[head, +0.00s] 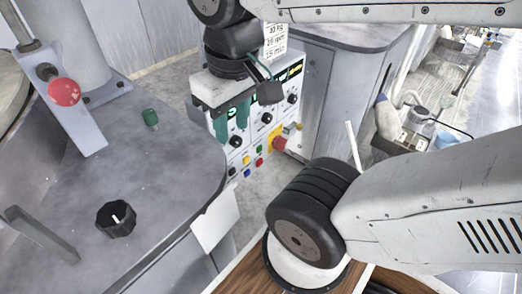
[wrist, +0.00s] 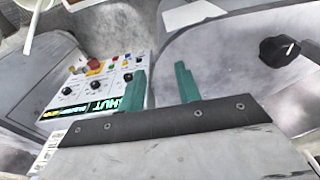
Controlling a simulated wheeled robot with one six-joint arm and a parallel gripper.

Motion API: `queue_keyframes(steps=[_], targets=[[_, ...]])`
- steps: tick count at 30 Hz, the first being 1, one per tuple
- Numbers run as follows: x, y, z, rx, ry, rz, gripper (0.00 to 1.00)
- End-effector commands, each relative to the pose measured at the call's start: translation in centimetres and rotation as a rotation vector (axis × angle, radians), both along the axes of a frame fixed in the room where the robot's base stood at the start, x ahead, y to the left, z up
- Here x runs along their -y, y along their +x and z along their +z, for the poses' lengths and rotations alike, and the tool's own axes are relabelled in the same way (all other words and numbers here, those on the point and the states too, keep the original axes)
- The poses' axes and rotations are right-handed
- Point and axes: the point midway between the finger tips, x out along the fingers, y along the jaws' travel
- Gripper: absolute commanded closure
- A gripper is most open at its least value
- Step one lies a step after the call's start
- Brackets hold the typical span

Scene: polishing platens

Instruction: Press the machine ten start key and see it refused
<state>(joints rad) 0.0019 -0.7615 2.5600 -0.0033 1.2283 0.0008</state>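The machine's white control panel (head: 238,147) stands in the middle of the head view. It carries black knobs, dark displays, a red stop button (head: 279,143) on yellow, and small coloured keys, among them a green key (head: 261,149). I cannot read which key is start. The panel also shows upside down at left in the wrist view (wrist: 76,104). My gripper (head: 232,122) is in front of the panel's upper part in the head view. Its two green fingers stand apart with nothing between them in the wrist view (wrist: 160,72). No contact with a key shows.
A grey cabinet (head: 316,85) stands behind the panel. A blue container (head: 446,140) is farther right.

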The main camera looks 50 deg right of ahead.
Motion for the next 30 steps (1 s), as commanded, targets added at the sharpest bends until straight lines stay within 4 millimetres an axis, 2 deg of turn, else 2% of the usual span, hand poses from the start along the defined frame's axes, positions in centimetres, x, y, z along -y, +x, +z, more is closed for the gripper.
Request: queue_keyframes(steps=[1, 3, 30], targets=[[0.00, 0.00, 0.00, 0.000, 0.000, 0.000, 0.81], [0.00, 0.00, 0.00, 0.000, 0.000, 0.000, 1.00], [0.00, 0.00, 0.00, 0.000, 0.000, 0.000, 1.00]])
